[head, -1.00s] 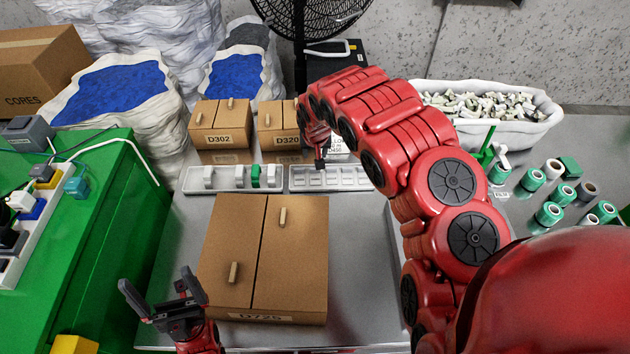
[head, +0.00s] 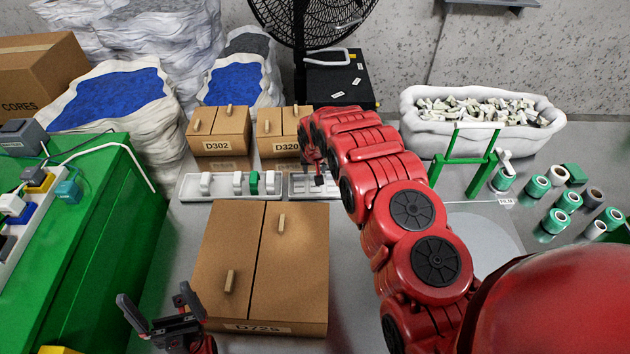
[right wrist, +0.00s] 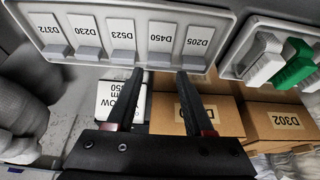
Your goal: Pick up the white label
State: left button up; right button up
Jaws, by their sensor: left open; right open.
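In the right wrist view a light grey tray (right wrist: 216,13) holds a row of white labels, printed D372, D230, D523, D450 (right wrist: 159,40) and D205 (right wrist: 198,40). Which one the task means I cannot tell. A separate white printed card (right wrist: 110,94) lies behind my left-hand finger there. My right gripper (right wrist: 160,74) is open and empty, its fingertips by the tray's edge below D450 and D205. In the head view my right gripper (head: 318,178) is over this tray (head: 297,187), mostly hidden by my arm. My left gripper (head: 155,300) is open and empty, left of the large box.
Cardboard boxes D725 (head: 230,258), D302 (head: 220,130) and D320 (head: 270,128) stand on the table. Another tray (head: 190,187) holds white pieces and a green one. A green frame (head: 465,160) and several tape rolls (head: 550,213) are at the right. A green bench (head: 110,215) is left.

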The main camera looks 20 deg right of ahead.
aim_at(315, 174)
jog(key=x, duration=0.2)
jog(key=shift+f, duration=0.5)
jog(key=shift+w+d+f, duration=0.15)
jog(key=shift+w+f, duration=0.1)
jog(key=shift+f, duration=0.45)
grip_shut()
jog(key=shift+r, duration=0.15)
